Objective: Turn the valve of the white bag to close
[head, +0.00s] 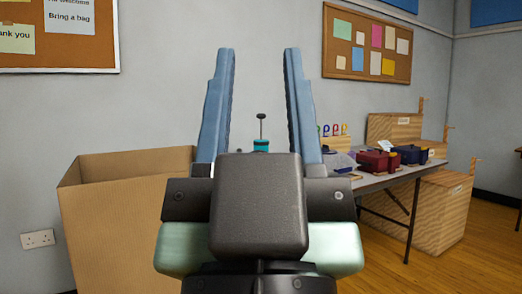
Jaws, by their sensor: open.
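My gripper (258,52) fills the middle of the head view with its two long blue fingers standing apart, open. Between the fingers, farther off, a teal cap-like piece (261,145) shows with a thin dark stem and a small dark knob on top. What it belongs to is hidden behind my gripper's dark body. A pale grey item (338,162) lies on the table just right of the right finger, partly covered by it. I cannot tell whether it is the white bag. No valve can be clearly made out.
A large open cardboard box (120,225) stands at left. A table (405,177) at right bears a red case (379,162), a dark blue case (411,154) and colourful loops (333,130). Wooden crates (440,215) stand beyond. Floor is clear at lower right.

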